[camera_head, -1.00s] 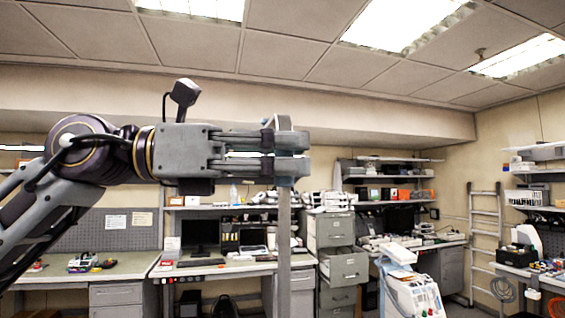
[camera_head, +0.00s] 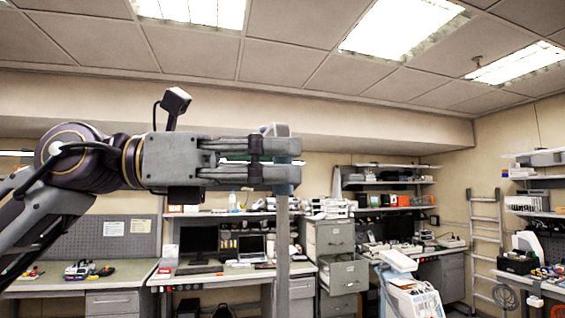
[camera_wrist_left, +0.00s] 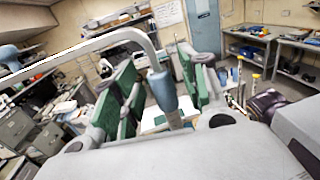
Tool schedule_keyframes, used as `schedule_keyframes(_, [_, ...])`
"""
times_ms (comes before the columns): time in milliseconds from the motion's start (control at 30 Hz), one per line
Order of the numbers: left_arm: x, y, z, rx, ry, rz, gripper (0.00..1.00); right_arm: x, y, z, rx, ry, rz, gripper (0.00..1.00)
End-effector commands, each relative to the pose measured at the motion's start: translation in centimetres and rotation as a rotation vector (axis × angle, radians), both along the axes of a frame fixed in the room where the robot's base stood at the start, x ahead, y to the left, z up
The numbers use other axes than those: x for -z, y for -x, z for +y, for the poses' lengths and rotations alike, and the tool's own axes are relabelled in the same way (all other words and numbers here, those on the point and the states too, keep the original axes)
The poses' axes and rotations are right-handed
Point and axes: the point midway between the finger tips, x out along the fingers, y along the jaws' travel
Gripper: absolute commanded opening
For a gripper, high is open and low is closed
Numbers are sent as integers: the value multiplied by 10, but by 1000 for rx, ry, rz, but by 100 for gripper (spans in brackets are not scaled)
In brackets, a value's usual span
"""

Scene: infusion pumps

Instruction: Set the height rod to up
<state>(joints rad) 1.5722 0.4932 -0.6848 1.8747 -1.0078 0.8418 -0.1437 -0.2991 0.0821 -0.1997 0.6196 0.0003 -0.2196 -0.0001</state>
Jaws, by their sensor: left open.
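The height rod (camera_head: 283,235) is a grey upright pole in the head view, with a blue-grey top. In the left wrist view, a bent pale rod (camera_wrist_left: 152,55) runs down into a blue-grey collar (camera_wrist_left: 163,90). My left gripper (camera_head: 283,161) is level with the rod's top, and its fingers reach across it. In the wrist view, the collar stands between the green-padded fingers of the open left gripper (camera_wrist_left: 160,82). Whether either pad touches it cannot be told. The rod's lower end is outside the head view. My right gripper is not in view.
A white wheeled unit (camera_head: 412,295) stands at the lower right. A ladder (camera_head: 485,235) leans at the right wall. The space around the gripper looks clear.

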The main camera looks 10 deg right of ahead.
Motion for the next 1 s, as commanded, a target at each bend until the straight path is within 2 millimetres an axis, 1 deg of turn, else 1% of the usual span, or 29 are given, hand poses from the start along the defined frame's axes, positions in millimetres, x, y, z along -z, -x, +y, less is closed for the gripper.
schedule_keyframes(167, [0, -3, 21, -2, 1, 1, 43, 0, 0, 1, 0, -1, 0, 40])
schedule_keyframes(500, [0, -10, 71, -4, 2, 1, 43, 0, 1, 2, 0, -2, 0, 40])
schedule_keyframes(700, [1, -14, 95, -3, 0, 0, 43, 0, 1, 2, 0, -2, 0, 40])
schedule_keyframes(833, [0, -14, 105, -2, 1, 0, 43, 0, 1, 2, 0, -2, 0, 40])
schedule_keyframes(1000, [0, -14, 109, -1, 0, 0, 43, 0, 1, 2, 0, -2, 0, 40])
